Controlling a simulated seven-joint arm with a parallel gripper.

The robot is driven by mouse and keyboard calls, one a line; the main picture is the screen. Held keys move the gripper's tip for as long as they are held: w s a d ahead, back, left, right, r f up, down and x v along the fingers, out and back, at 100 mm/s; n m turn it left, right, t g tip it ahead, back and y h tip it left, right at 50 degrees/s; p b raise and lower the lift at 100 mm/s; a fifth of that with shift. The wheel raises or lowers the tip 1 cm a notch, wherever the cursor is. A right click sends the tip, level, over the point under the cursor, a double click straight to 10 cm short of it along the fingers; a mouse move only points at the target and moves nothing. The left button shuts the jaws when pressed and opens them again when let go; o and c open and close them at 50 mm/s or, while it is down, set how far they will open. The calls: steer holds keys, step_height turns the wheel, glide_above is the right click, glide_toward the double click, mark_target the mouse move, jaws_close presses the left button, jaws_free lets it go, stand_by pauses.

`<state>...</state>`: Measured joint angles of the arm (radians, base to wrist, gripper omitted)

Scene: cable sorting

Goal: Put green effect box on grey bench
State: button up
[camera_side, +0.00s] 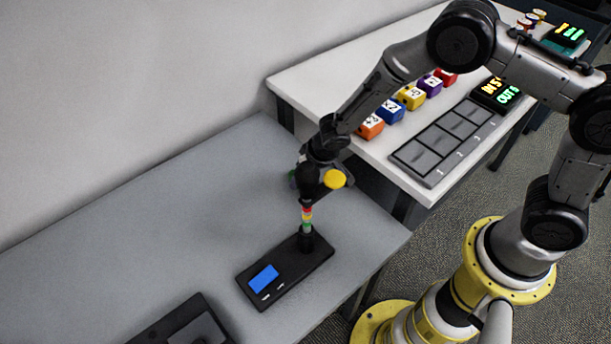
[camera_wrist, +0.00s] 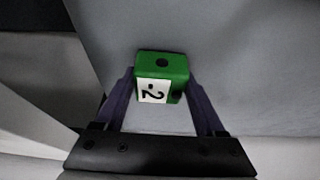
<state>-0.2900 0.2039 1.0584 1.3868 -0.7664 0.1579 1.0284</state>
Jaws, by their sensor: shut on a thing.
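The green effect box (camera_wrist: 162,66) sits between the fingers of my gripper (camera_wrist: 160,88) in the wrist view. Its white label reads like "-2", and dark round spots show on its faces. My gripper is shut on it. In the side view my gripper (camera_side: 302,177) is over the grey bench (camera_side: 190,215), near its right part. Only a small green patch shows there beside the dark gripper parts, and the rest of the box is hidden. The exact height above the bench is hard to tell.
A black device (camera_side: 285,270) with a blue screen and a striped light column stands on the grey bench below my gripper. Another dark device (camera_side: 185,322) lies at the front. The white bench (camera_side: 310,82) holds several coloured boxes and a grey pad (camera_side: 445,140). The grey bench's left is clear.

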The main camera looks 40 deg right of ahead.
steer(key=shift+f, duration=0.2)
steer(key=shift+f, duration=0.1)
steer(key=o, duration=1.5)
steer(key=v, duration=1.2)
